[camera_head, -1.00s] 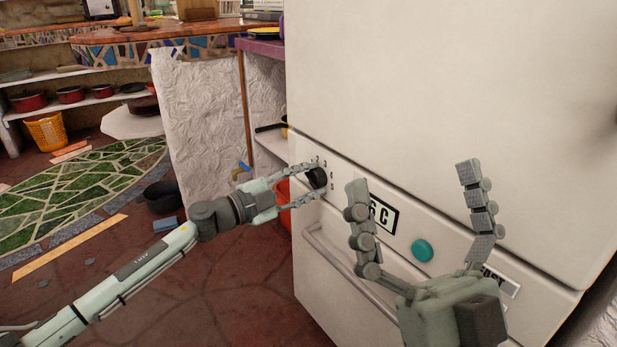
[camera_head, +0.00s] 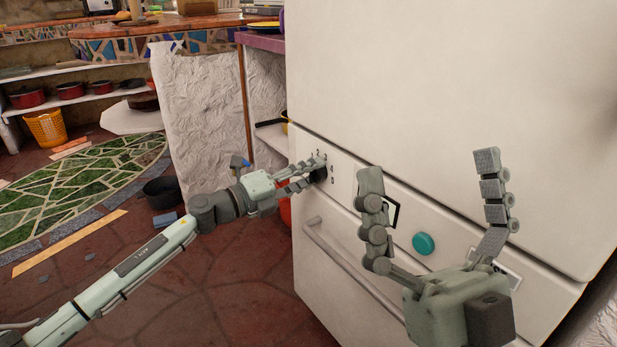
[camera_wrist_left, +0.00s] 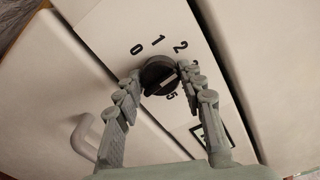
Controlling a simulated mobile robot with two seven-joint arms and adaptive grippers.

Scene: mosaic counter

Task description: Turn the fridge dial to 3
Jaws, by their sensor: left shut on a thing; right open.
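The dark round fridge dial (camera_head: 319,175) sits on the white front panel of the fridge (camera_head: 430,90), with printed numbers around it. My left gripper (camera_head: 314,170) is shut on the dial, its fingers on opposite sides. In the left wrist view the dial (camera_wrist_left: 158,72) shows between the fingertips, with a white line across its face. The numbers 0, 1, 2 and 5 are readable there; one finger partly hides the 3. I cannot tell which number the dial points to. My right gripper (camera_head: 430,168) is open and empty in front of the panel.
A teal round button (camera_head: 424,243) and a label partly behind my right gripper are on the same panel. A fridge handle (camera_head: 350,262) runs below. A counter with a white textured side (camera_head: 205,120) stands left of the fridge. Open floor lies in front.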

